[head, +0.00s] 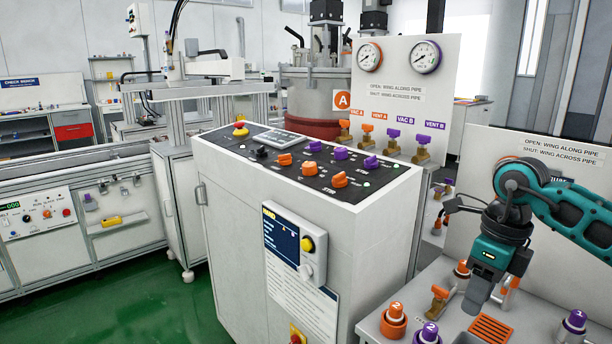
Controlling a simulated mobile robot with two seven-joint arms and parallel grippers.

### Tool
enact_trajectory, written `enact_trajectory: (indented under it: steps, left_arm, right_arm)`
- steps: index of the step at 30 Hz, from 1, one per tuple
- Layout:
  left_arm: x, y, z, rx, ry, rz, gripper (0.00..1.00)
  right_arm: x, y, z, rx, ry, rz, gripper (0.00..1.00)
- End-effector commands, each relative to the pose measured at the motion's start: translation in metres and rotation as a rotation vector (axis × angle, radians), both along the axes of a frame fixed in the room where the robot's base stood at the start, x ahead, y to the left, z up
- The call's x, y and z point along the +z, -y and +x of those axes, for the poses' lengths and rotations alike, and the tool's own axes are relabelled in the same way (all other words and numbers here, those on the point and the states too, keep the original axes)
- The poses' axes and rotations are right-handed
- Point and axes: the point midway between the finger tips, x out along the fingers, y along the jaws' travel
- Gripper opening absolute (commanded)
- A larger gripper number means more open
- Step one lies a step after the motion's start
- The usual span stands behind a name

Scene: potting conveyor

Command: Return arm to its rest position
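My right arm comes in from the right edge, with teal links and dark joints. Its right gripper (482,290) points down over the light grey panel (455,334) at the lower right. It is close to a valve with an orange wing (438,298) on its left and another orange part (512,284) on its right. I cannot tell whether it touches either, or whether its fingers are apart, because its body hides them. I see nothing clearly held. My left arm and gripper are not in view.
Orange knobs (393,318) and purple knobs (574,322) stand on the panel around the gripper. A white control console (240,205) with a black knob-covered top stands in the middle. A white gauge board (408,85) rises behind it. Green floor (150,305) is clear at the lower left.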

Motion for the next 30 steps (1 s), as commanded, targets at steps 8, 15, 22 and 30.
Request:
enact_trajectory:
  steps: [8, 15, 22, 30]
  left_arm:
    - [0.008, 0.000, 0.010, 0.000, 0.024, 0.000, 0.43]
    - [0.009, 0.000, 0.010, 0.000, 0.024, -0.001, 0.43]
    - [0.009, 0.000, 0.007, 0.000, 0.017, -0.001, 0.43]
    - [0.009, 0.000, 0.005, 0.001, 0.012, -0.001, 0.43]
  right_arm:
    - [-0.048, -0.140, -0.037, 0.051, -0.104, 0.562, 0.37]
    - [-0.029, -0.243, -0.072, -0.203, -0.283, 1.233, 0.37]
    - [-0.014, -0.249, -0.058, -0.778, -0.493, 1.759, 0.37]
    - [-0.103, -0.174, -0.050, -1.794, -0.725, 2.002, 0.37]
